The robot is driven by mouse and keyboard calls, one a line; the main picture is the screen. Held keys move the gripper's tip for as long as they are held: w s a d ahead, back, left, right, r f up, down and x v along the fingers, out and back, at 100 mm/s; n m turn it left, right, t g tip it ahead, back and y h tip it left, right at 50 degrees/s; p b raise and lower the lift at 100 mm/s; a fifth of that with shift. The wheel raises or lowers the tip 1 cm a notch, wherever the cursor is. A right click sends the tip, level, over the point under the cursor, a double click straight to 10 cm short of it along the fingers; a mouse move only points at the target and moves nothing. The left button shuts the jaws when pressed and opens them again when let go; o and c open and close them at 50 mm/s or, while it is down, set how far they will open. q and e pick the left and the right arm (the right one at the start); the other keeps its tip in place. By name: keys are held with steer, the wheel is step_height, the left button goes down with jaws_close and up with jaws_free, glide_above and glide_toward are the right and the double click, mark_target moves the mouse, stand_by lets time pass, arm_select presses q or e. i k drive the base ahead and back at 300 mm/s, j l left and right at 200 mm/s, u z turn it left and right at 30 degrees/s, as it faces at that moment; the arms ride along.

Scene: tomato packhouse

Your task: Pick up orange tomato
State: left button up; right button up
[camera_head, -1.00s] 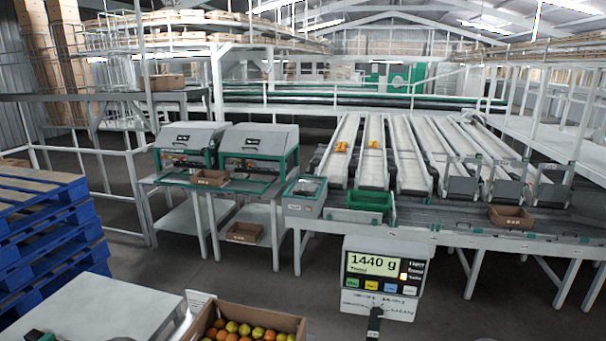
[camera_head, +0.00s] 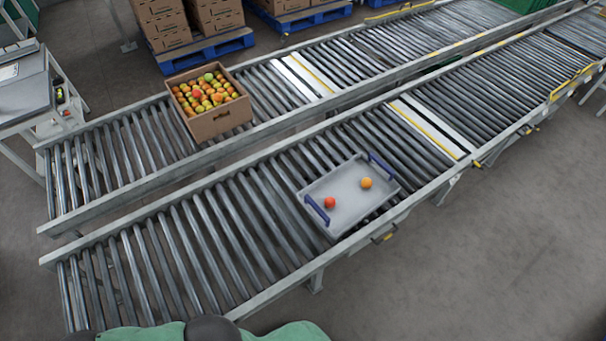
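An orange tomato (camera_head: 366,183) rests in a shallow light-grey tray (camera_head: 345,208) with blue handles at two opposite ends. A red tomato (camera_head: 329,202) lies in the same tray, to the left of the orange one and apart from it. The tray sits on the nearer roller conveyor, turned at an angle. Neither of my grippers is in view. Green and dark rounded parts show at the bottom edge, and I cannot tell exactly what they are.
A cardboard box (camera_head: 221,122) full of mixed tomatoes stands on the farther roller conveyor (camera_head: 125,150). The nearer conveyor (camera_head: 185,250) has raised side rails and bare rollers around the tray. Stacked cartons (camera_head: 160,25) on blue pallets stand behind. Open floor lies at right.

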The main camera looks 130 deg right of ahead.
mark_target(366, 183)
steer(key=z, duration=4.95)
steer(key=l+u, duration=0.1)
steer(key=u, duration=0.95)
steer(key=l+u, duration=0.4)
steer(key=l, duration=0.25)
steer(key=l+u, duration=0.4)
steer(key=l, duration=0.25)
steer(key=k+l+u, duration=0.1)
steer(key=l+u, duration=0.3)
steer(key=l, duration=0.5)
steer(key=k+l, duration=0.15)
steer(key=l, duration=0.15)
